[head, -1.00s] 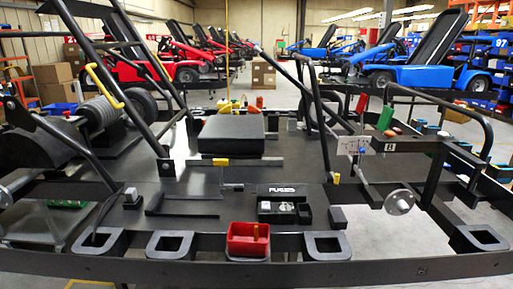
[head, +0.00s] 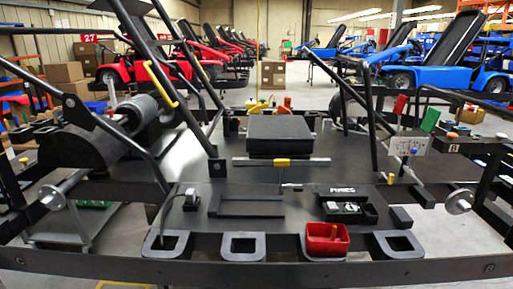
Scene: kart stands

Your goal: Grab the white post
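No white post stands out clearly in the head view. A small upright piece with a pale grey-white top (head: 190,192) stands at the left of the black front deck, with a dark cable beside it. A thin post with a yellow top (head: 282,163) stands near the middle, and a small yellow-topped piece (head: 390,178) stands to its right. A white panel (head: 409,146) at the right has a red flag (head: 400,104) and a green flag (head: 430,120) above it. Neither of my grippers is in view.
A black padded block (head: 281,135) is behind. Slanted black bars rise at left and right. Red and blue karts stand at the back.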

